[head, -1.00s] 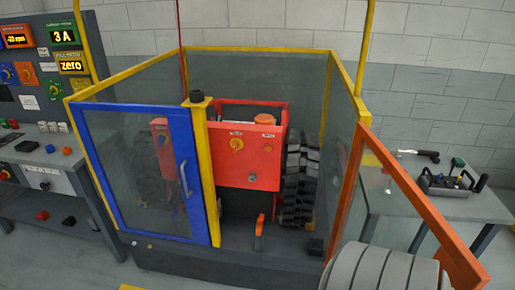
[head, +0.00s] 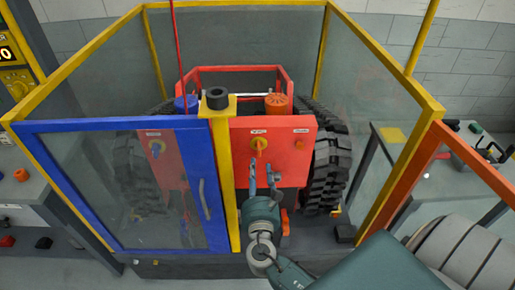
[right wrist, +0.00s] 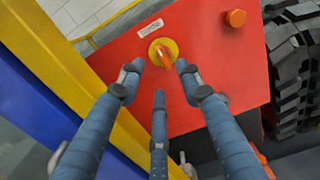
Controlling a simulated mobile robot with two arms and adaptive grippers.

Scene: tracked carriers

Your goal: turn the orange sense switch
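The orange sense switch (head: 259,143) is a small knob on a yellow round plate on the front of the red carrier box (head: 287,170). In the right wrist view the switch (right wrist: 165,58) shows at the upper middle, its orange grip angled. My right gripper (head: 262,178) is in front of the red panel, just below the switch. In the right wrist view the gripper (right wrist: 160,70) has its blue-grey fingers spread, with the switch beyond and between the two upper fingertips. I see no clear contact. My left gripper is not in view.
A yellow post (head: 223,170) and blue-framed door (head: 122,250) stand left of the panel. A black track (head: 331,165) stands to its right. A small orange knob (right wrist: 236,18) is right of the switch. An orange-framed panel (head: 479,168) angles out at right.

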